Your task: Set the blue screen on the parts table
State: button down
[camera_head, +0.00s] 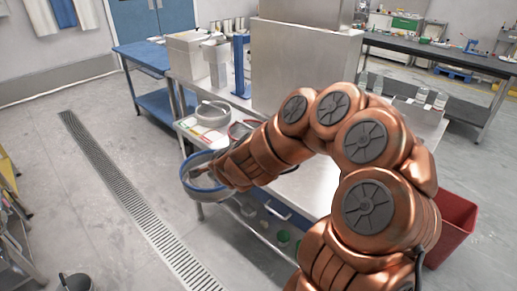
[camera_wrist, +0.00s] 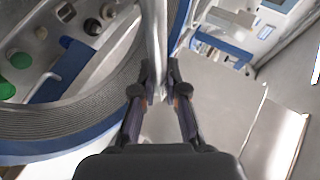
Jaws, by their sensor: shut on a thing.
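The blue screen, a round ring with a blue band (camera_head: 187,180), is held out in the air at the left front corner of the steel table (camera_head: 318,188). My arm hides part of the ring in the head view. A blue-topped table (camera_head: 143,54) stands at the back left. I cannot tell which table is the parts table.
A round pale pan (camera_head: 213,113) and coloured cards lie on the steel table's left side. A blue stand (camera_head: 240,68) and a large steel housing (camera_head: 305,65) stand behind. A red bin (camera_head: 456,222) is at right.

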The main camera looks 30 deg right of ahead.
jog(key=s+d+f+b, duration=0.25)
jog(key=s+d, duration=0.35)
jog(key=d, duration=0.5)
jog(key=s+d+f+n+y+b, duration=0.1)
jog(key=s+d+b, duration=0.4)
jog(key=d, duration=0.6)
jog(key=s+d+f+b, duration=0.2)
jog(key=s+d, duration=0.6)
jog(key=d, duration=0.4)
jog(key=p, duration=0.3)
send_over(317, 167)
jog(key=f, duration=0.2)
jog(key=shift+w+f, duration=0.2)
jog(key=shift+f, duration=1.35)
jog(key=c, duration=1.2)
grip_release()
jog(key=shift+s, duration=0.1)
